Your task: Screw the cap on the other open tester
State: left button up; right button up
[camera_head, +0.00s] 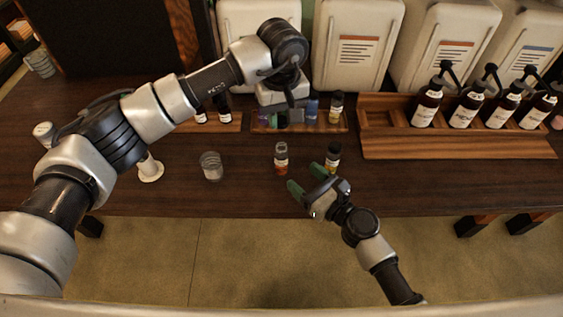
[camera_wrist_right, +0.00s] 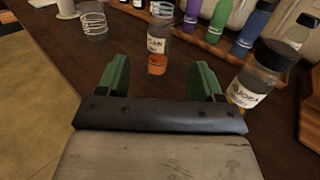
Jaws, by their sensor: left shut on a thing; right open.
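A small clear tester bottle (camera_head: 281,160) with orange liquid at its base stands upright on the table; no dark cap shows on it. It also shows in the right wrist view (camera_wrist_right: 158,38). A second tester (camera_head: 332,158) to its right wears a black cap; it also shows in the right wrist view (camera_wrist_right: 256,76). My right gripper (camera_head: 305,180) is open and empty, its green fingers (camera_wrist_right: 161,68) pointing at the orange tester from the front. My left gripper (camera_head: 284,112) is shut at the small wooden rack behind; what it grips is hidden.
The small rack (camera_head: 340,127) holds purple, blue and black-capped bottles. A glass jar (camera_head: 211,166) and a white stand (camera_head: 150,168) are to the left. A wooden crate (camera_head: 460,145) with several pump bottles is at right. White canisters (camera_head: 362,45) line the back.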

aim_at(286, 161)
jog(key=x, duration=0.9)
grip_shut()
pick_arm(q)
jog(key=shift+f, duration=2.5)
jog(key=shift+f, duration=0.9)
jog(key=shift+f, duration=0.55)
